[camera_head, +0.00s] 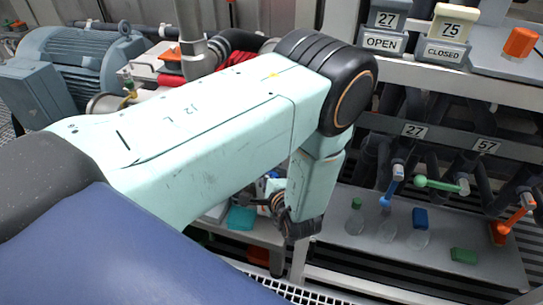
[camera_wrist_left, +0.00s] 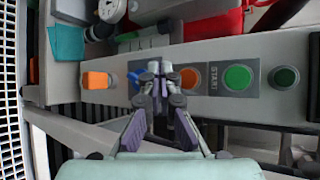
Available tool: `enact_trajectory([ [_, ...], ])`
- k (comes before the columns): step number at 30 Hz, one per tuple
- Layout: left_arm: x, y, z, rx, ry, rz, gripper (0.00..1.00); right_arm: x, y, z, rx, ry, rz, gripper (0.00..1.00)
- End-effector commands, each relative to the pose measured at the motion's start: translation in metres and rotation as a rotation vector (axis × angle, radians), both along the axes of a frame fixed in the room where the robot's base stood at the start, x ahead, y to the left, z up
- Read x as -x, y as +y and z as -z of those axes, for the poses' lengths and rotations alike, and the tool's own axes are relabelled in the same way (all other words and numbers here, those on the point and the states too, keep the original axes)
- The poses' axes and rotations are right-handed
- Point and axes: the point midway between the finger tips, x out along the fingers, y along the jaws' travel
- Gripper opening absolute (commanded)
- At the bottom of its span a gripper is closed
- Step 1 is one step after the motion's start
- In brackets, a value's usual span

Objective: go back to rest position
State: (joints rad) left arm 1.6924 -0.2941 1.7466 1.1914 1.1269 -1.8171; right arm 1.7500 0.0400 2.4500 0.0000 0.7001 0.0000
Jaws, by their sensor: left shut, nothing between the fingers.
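My left arm reaches across the head view from the left and bends down at the elbow. My left gripper (camera_wrist_left: 154,72) shows in the wrist view with its fingertips together and nothing between them. It is in front of a grey panel (camera_wrist_left: 215,52) with buttons. In the head view the left gripper (camera_head: 277,200) is small and partly hidden beside the forearm. My right gripper is in neither view.
The panel carries an orange button (camera_wrist_left: 190,78), a green START button (camera_wrist_left: 238,78) and an orange block (camera_wrist_left: 96,80). At right in the head view, a rack has a blue-handled valve (camera_head: 390,188), a green-handled valve (camera_head: 440,184) and an orange-handled valve (camera_head: 510,218). A motor (camera_head: 80,62) stands at left.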

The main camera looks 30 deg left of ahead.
Motion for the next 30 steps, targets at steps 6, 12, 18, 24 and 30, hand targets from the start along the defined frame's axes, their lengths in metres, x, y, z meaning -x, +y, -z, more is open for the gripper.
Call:
enact_trajectory([
  [6, 0.000, 0.000, 0.000, 0.000, 0.000, 0.000, 0.00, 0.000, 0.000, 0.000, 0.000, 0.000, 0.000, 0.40],
  [12, 0.000, 0.000, 0.000, 0.000, 0.000, 0.000, 0.00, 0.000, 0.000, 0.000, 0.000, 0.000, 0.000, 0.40],
  [18, -0.001, 0.000, 0.000, 0.001, -0.001, 0.000, 0.00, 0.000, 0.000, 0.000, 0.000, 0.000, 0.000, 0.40],
  [24, -0.001, -0.003, 0.004, 0.103, -0.104, -0.056, 0.00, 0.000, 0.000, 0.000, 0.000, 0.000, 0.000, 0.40],
  [30, 0.013, -0.020, 0.029, 0.386, -0.225, -0.103, 0.00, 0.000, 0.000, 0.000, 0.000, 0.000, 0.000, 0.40],
])
